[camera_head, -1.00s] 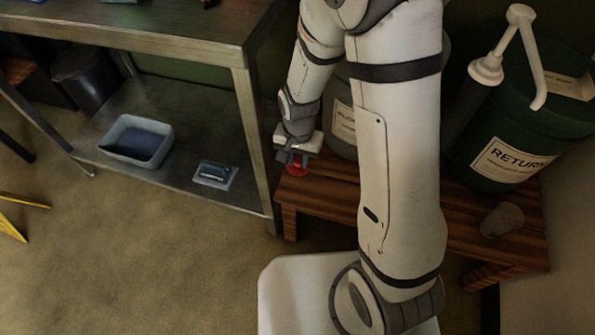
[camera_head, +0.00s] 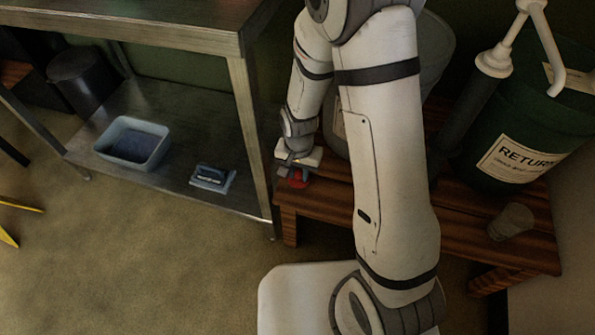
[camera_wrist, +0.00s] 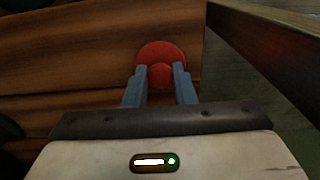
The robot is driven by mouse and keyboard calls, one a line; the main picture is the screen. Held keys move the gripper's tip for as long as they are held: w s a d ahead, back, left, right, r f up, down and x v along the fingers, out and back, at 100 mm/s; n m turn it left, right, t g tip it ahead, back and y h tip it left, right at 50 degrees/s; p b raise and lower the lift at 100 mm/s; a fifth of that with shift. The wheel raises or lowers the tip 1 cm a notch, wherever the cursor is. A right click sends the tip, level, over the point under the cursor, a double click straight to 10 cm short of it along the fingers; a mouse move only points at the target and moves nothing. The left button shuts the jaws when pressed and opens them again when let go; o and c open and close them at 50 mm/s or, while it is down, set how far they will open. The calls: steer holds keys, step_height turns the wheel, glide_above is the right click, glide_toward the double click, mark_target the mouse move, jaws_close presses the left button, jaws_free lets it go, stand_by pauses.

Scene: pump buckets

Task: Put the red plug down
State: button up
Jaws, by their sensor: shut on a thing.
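The red plug (camera_wrist: 162,52) shows in the wrist view between the tips of my gripper (camera_wrist: 160,78). It has a round red disc and a smaller red knob, and my fingers are shut on the knob. The disc is over the wooden bench (camera_wrist: 70,40), near its edge; I cannot tell whether it touches the wood. In the head view the red plug (camera_head: 299,179) is at the left end of the wooden bench (camera_head: 340,193), below my gripper (camera_head: 297,170). My arm hides part of the bench.
A green bucket marked RETURN (camera_head: 525,125) with a white pump (camera_head: 497,60) and a grey cup (camera_head: 511,221) stand at the bench's right. A grey bucket (camera_head: 438,45) is behind my arm.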

mark_target(299, 174)
steer(key=o, duration=1)
steer(key=shift+f, duration=0.1)
steer(key=shift+c, duration=0.2)
step_height(299, 174, up, 12)
steer(key=p, duration=0.5)
steer(key=s+d+r+n, duration=0.2)
steer(key=s+d+r, duration=0.4)
steer(key=r, duration=0.2)
steer(key=s+d+r+n+t, duration=0.1)
steer(key=s+d+r+n, duration=0.1)
steer(key=s+d+r, duration=0.4)
step_height(299, 174, up, 2)
steer(key=shift+r, duration=0.1)
steer(key=shift+c, duration=0.2)
